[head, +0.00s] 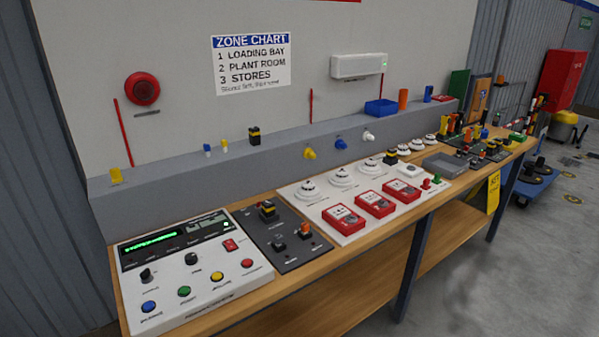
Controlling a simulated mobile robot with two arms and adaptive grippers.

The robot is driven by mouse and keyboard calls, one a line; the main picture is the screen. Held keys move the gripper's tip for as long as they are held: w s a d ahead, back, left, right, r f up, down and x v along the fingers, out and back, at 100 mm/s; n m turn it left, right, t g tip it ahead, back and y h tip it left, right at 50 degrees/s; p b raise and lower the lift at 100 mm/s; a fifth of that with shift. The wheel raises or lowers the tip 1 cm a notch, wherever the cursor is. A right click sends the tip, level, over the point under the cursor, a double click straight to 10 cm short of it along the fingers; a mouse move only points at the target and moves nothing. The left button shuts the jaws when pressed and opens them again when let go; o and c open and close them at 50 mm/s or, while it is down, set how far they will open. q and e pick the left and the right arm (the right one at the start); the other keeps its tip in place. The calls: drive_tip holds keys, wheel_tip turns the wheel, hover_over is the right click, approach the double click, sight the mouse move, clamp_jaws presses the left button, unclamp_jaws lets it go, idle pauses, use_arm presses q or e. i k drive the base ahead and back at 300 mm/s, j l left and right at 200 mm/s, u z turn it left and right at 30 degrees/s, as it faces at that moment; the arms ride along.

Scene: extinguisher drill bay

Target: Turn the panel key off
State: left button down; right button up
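The white control panel (225,293) stands at the near left end of the bench, with a lit green display (152,242). It bears two dark knob-like controls, one at the left (146,275) and one nearer the middle (191,258). I cannot tell which of them is the panel key, or its turn position. Blue (149,306), green (184,291), yellow (217,276) and red (247,263) buttons line its front, and a red switch (230,245) sits at its right. Neither of my grippers is in view.
A dark plate (288,263) with black and orange controls lies right of the panel. Beyond it, a white board (320,217) carries red call points (375,203) and round detectors (342,177). A grey ledge (190,185) runs behind. Floor (470,275) is clear at the right front.

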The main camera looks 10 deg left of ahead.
sight(145, 275)
drive_tip(key=j+u, duration=0.15)
drive_tip(key=u, duration=1)
